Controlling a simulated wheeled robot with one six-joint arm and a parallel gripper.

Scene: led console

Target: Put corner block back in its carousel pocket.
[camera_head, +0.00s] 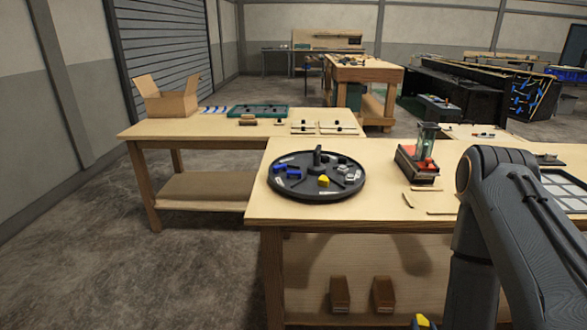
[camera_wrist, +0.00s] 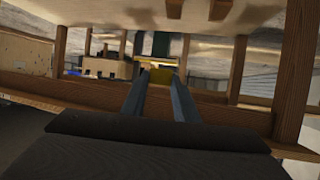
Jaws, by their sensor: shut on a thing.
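The carousel (camera_head: 280,187) is a round dark tray on the near bench, with a central knob and thin dividers. Blue pieces sit at its left, grey ones at its right, and a yellow piece (camera_head: 323,181) at its front. My gripper (camera_wrist: 158,86) is shut on a yellow block (camera_wrist: 160,76), which I take for the corner block. The block's yellow top (camera_head: 422,321) also shows at the bottom edge of the head view, low in front of the bench and well apart from the carousel. Its exact shape is unclear, and the fingers are out of the head view.
The near bench (camera_head: 400,248) has a front edge and a lower shelf with two brown blocks. A red and dark fixture (camera_head: 418,165) stands right of the carousel. Loose strips lie near it. A second bench (camera_head: 190,130) with an open carton (camera_head: 167,100) is behind left.

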